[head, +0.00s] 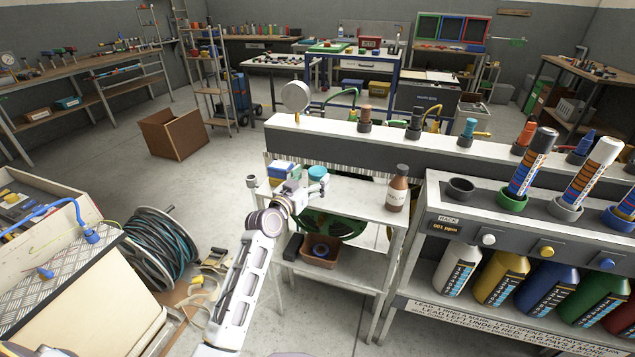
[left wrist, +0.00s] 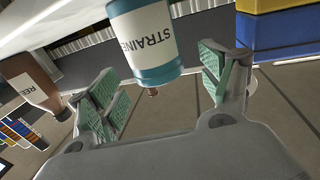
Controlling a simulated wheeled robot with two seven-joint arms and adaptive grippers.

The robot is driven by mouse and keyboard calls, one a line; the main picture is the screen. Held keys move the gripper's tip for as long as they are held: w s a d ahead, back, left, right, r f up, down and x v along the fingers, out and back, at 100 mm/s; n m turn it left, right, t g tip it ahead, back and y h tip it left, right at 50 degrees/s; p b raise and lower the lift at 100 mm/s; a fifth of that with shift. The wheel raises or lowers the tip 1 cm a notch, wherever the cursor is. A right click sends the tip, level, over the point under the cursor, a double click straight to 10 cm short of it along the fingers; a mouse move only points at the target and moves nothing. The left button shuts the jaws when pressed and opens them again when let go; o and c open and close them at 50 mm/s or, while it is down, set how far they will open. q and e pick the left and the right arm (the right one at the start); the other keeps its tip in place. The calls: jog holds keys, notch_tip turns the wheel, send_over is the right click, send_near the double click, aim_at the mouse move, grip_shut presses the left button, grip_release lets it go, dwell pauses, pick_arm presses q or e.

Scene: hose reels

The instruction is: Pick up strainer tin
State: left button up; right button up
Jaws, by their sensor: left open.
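The strainer tin (left wrist: 143,38) is a teal can with a white label, on which "STRAINE" can be read. In the head view its teal top (head: 318,173) shows on the small grey shelf table (head: 350,201), partly hidden by my gripper. My left gripper (head: 304,188) is open at the tin's near side. In the left wrist view the green-padded fingers (left wrist: 160,85) stand on either side of the tin's teal end. A gap shows on both sides, and the gripper is empty.
A brown bottle (head: 397,189) stands to the tin's right on the table. A blue, white and yellow box (head: 283,171) stands to its left. A grey ledge (head: 370,143) runs behind. A brown box (head: 320,252) sits on the lower shelf.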

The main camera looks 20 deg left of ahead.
aim_at(317, 171)
pick_arm(q)
jog(key=shift+w+d+r, duration=0.15)
jog(key=shift+w, duration=0.25)
jog(key=shift+w+d+r, duration=0.1)
jog(key=shift+w+d, duration=0.05)
jog(key=shift+w, duration=0.2)
jog(key=shift+x, duration=1.1)
jog(key=c, duration=1.2)
jog(key=shift+r, duration=0.55)
notch_tip(317, 171, up, 8)
jog(key=shift+f+p, duration=0.1)
jog(key=shift+p, duration=0.65)
jog(key=shift+r, duration=0.55)
pick_arm(e)
jog(key=shift+s+d+f, duration=0.25)
jog(key=shift+s+d, duration=0.25)
jog(key=shift+s, duration=0.35)
jog(key=shift+s+d+f, duration=0.2)
jog(key=shift+s+d, duration=0.25)
jog(key=shift+s, duration=0.4)
